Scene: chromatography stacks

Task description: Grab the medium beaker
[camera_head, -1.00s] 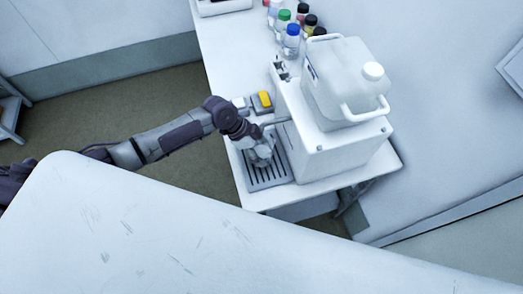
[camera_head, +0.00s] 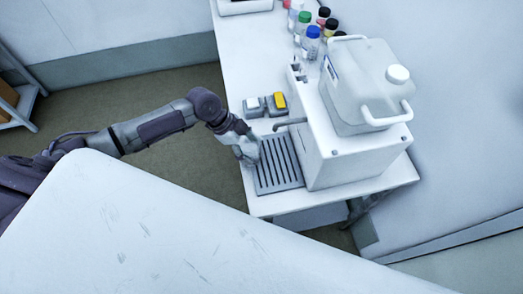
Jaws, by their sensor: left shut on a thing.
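My left gripper (camera_head: 244,147) is at the left edge of the drip tray (camera_head: 282,172) of the white dispenser. It is shut on a small, clear beaker (camera_head: 249,157), which is largely hidden by the fingers and hard to make out. The beaker is at the tray's left edge, away from the spout (camera_head: 290,123). I cannot tell whether it touches the tray or the bench. My right gripper is not in view.
The white dispenser (camera_head: 355,160) carries a large white jug (camera_head: 365,85). A yellow-topped button box (camera_head: 278,101) and a grey one (camera_head: 254,106) sit behind the tray. Several capped bottles (camera_head: 310,42) stand farther back on the white bench (camera_head: 240,55). Open floor lies left.

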